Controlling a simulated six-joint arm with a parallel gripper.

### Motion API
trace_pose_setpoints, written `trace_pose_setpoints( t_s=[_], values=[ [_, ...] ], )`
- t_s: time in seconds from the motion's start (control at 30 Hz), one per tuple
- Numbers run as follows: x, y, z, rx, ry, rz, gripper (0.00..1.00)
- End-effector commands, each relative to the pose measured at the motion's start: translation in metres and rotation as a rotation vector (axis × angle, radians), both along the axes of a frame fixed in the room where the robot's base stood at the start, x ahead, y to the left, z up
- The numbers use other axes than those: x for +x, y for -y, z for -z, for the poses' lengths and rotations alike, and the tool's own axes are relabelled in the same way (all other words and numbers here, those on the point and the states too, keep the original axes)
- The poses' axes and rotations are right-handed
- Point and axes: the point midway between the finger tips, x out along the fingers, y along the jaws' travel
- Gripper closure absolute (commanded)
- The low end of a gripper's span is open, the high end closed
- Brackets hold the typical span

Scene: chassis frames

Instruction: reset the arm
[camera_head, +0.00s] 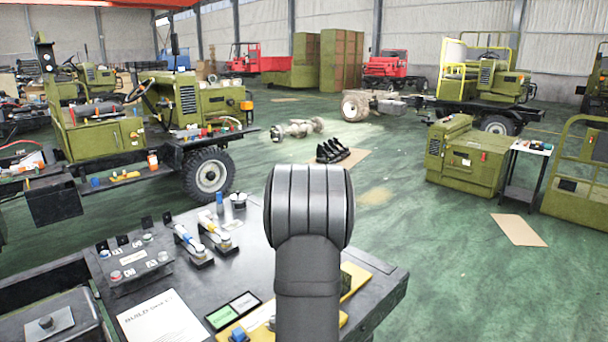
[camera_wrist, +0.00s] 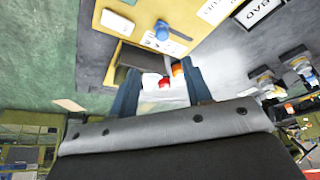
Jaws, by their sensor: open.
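My gripper (camera_wrist: 158,82) shows in the wrist view, with two dark blue fingers spread apart. The jaws are open and I see nothing clamped between them. A small red-capped item (camera_wrist: 165,83) and an orange-red one (camera_wrist: 178,69) appear in the gap between the fingers, by a pale, partly see-through shape; I cannot tell how far below they are. In the head view my own grey arm stands in the middle, over the workbench (camera_head: 215,275), and hides part of it. The gripper itself does not show there.
The bench holds a yellow board (camera_head: 357,280), which also shows in the wrist view (camera_wrist: 150,38), a printed sheet (camera_head: 160,318), a switch panel (camera_head: 135,262) and two small clamp-like devices (camera_head: 192,246). Green vehicles (camera_head: 160,105) stand behind. The green floor right of the bench is largely clear.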

Motion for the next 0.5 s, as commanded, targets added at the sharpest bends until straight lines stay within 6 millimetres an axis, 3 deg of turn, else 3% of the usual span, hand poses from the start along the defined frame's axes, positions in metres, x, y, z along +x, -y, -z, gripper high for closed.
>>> trace_pose_setpoints(
  t_s=[0.5],
  values=[
    [0.033,-0.001,0.081,0.001,-0.002,-0.001,0.55]
  ],
)
